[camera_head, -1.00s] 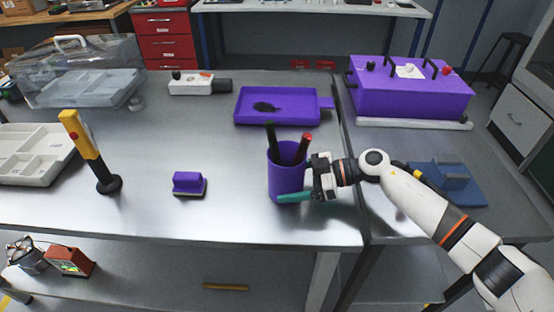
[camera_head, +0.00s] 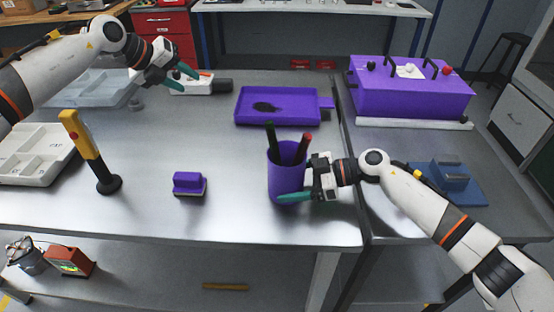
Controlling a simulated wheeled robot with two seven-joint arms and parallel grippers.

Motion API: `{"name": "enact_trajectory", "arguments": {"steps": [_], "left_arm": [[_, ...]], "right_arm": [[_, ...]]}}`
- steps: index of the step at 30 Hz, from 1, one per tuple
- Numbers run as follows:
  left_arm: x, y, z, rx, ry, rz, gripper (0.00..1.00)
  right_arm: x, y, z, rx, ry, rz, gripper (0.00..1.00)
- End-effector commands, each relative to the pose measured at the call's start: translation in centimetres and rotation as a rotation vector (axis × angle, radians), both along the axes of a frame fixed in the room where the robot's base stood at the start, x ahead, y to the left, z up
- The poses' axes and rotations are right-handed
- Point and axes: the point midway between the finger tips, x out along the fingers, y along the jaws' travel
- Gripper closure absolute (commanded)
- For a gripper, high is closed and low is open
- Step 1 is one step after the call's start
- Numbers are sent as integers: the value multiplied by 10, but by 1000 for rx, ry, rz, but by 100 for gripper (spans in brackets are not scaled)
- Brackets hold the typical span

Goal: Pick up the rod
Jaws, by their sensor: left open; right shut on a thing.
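A purple cup (camera_head: 286,178) stands upright on the metal table. Two rod-like things stick out of its top: a black one (camera_head: 272,141) and one with a red end (camera_head: 304,146). Their lower parts are hidden in the cup. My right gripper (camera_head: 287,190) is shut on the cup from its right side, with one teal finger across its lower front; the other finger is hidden. My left gripper (camera_head: 187,81) is open and empty at the back left, its teal fingers by the white-and-black device (camera_head: 200,85). I cannot tell whether it touches the device.
A purple tray (camera_head: 280,118) lies behind the cup. A purple block (camera_head: 188,183) and a yellow-and-black upright tool (camera_head: 90,150) stand to the left. A purple box (camera_head: 415,97) with handles and a blue fixture (camera_head: 450,182) are on the right table.

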Motion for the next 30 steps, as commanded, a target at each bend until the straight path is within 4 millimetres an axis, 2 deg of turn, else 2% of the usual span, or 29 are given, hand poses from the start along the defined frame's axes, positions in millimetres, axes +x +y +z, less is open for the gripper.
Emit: {"name": "enact_trajectory", "arguments": {"steps": [1,3,6,9,13,17,24,30], "left_arm": [[-14,-45,12,19,75,-60,58],[-37,-89,23,67,186,-107,58],[-71,-136,38,160,312,-146,58],[-100,-164,48,257,402,-156,58],[-125,-183,57,352,465,-149,58],[-135,-190,55,395,489,-140,58],[-136,-197,15,399,494,-138,58],[-135,-201,-5,398,493,-137,58]], "right_arm": [[0,0,0,-1,1,-1,36],[0,0,0,-1,1,-1,36],[0,0,-1,-1,1,-1,36],[0,0,-1,-1,1,-1,36],[0,0,-1,-1,1,-1,36],[0,0,-1,-1,1,0,36],[0,0,0,0,0,0,36],[0,0,0,0,0,0,36]]}}
